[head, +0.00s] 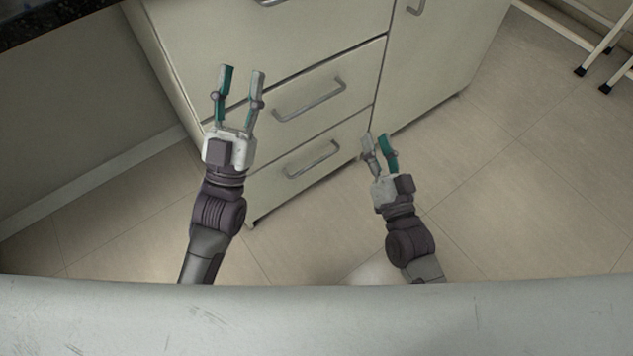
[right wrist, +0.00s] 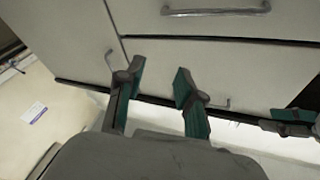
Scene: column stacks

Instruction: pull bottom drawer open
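The bottom drawer (head: 266,186) is the lowest front of the pale cabinet in the head view and looks shut. Its grey bar handle (head: 312,160) is in plain view.
The middle drawer (head: 354,66) above also looks shut, with its own handle (head: 310,101). A cabinet door (head: 440,60) stands to the right of the drawers. Tiled floor (head: 520,190) is clear at the right. White legs with black feet (head: 601,55) stand at the upper right.

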